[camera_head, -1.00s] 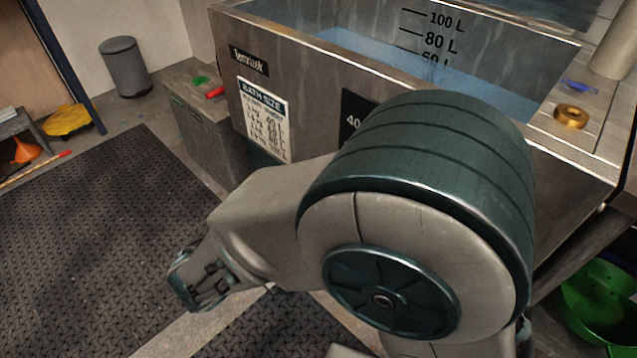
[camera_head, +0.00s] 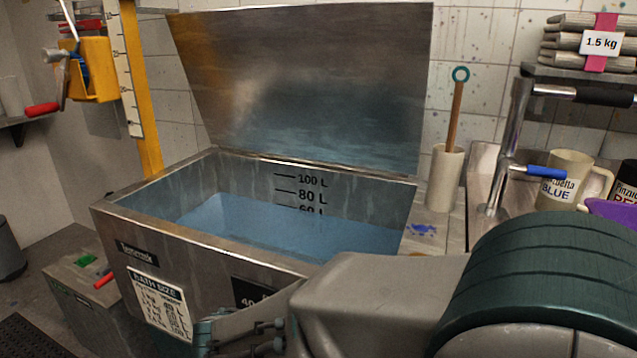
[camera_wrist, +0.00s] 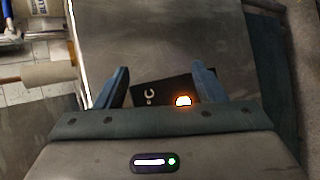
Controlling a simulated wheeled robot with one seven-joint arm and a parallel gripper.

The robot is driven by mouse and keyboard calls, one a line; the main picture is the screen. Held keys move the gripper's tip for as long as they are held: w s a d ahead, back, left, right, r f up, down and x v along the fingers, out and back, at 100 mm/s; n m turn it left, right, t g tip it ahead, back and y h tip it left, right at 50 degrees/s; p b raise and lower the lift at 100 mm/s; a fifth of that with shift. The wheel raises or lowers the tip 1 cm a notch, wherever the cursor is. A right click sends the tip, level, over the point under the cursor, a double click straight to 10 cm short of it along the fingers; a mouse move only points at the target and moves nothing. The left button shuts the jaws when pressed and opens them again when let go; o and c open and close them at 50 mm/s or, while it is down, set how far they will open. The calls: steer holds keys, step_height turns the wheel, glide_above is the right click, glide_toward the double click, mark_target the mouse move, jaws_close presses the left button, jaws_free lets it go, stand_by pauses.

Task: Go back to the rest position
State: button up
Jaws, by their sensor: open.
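My gripper (camera_wrist: 160,88) shows in the wrist view with its two blue-grey fingers spread apart and nothing between them. Past the fingers is a dark panel with a glowing orange light (camera_wrist: 183,101) and a white mark. In the head view my arm crosses the lower right, and the gripper end is low in front of the steel bath, partly cut off by the frame. The steel bath (camera_head: 200,248) stands open with its lid (camera_head: 310,85) raised and bluish water (camera_head: 290,228) inside.
A steel counter to the right holds a mug marked BLUE (camera_head: 565,180), a blue-handled tap (camera_head: 545,172) and a holder with a wooden stick (camera_head: 445,175). A grey control box (camera_head: 95,270) stands left of the bath. A yellow bracket (camera_head: 92,70) hangs at upper left.

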steer(key=s+d+r+m+g+y+p, duration=0.1)
steer(key=d+r+m+y+p, duration=0.3)
steer(key=r+p, duration=0.4)
steer(key=s+d+r+m+g+y+p, duration=0.1)
steer(key=s+d+r+m+y+p, duration=0.2)
steer(key=d+r+y+p, duration=0.3)
step_height(320, 180, up, 4)
steer(key=d+m+p, duration=0.1)
steer(key=p, duration=0.1)
steer(key=shift+s+d+g+p, duration=0.3)
steer(key=shift+d+g+p, duration=0.05)
steer(key=shift+g+p, duration=0.05)
